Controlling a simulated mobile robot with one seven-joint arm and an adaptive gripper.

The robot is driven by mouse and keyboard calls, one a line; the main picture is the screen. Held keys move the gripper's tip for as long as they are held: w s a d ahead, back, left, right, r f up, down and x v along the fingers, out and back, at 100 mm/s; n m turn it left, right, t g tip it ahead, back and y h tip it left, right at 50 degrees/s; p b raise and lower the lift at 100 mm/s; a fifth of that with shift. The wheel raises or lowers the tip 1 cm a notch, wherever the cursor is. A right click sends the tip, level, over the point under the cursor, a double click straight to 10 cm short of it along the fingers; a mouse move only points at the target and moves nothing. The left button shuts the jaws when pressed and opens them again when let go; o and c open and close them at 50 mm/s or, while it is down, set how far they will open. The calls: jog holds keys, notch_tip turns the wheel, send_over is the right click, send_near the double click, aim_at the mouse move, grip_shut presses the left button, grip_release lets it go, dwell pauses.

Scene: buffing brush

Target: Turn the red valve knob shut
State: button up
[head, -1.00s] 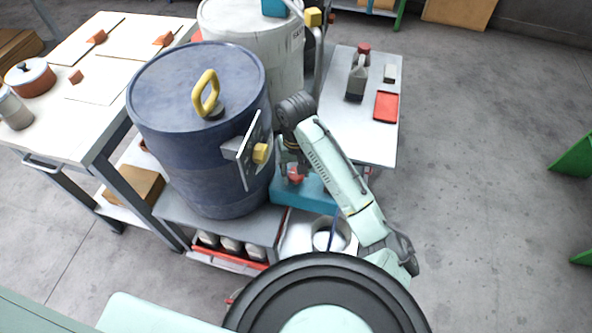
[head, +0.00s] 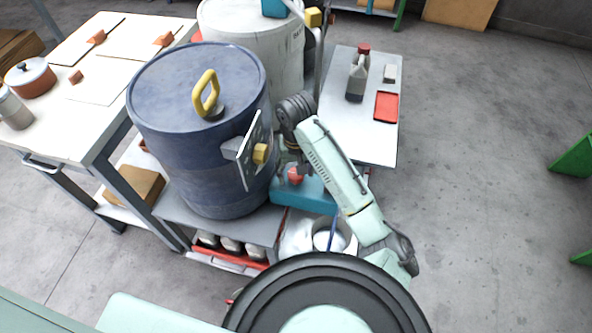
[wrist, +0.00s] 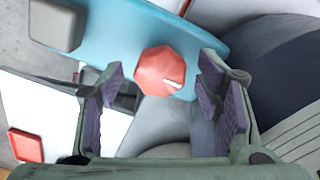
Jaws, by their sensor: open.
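The red valve knob (head: 295,176) is faceted and sits on a teal block (head: 312,197) beside the blue drum. In the wrist view the red knob (wrist: 160,71) has a small white mark near its lower right edge. My gripper (head: 292,158) is at the knob, just above it in the head view. In the wrist view my gripper (wrist: 162,76) is open, with one purple-padded finger on each side of the knob. Gaps show between the knob and both pads. I cannot tell how deep the fingers reach around it.
The blue drum (head: 195,120) with a yellow handle (head: 206,93) stands close to the left of my gripper. A plate with a yellow knob (head: 260,154) juts from it.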

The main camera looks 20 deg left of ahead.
jog(key=shift+r, duration=0.1)
notch_tip(320, 180, up, 12)
dwell(0.5)
jog(key=shift+s+d, duration=0.1)
dwell(0.4)
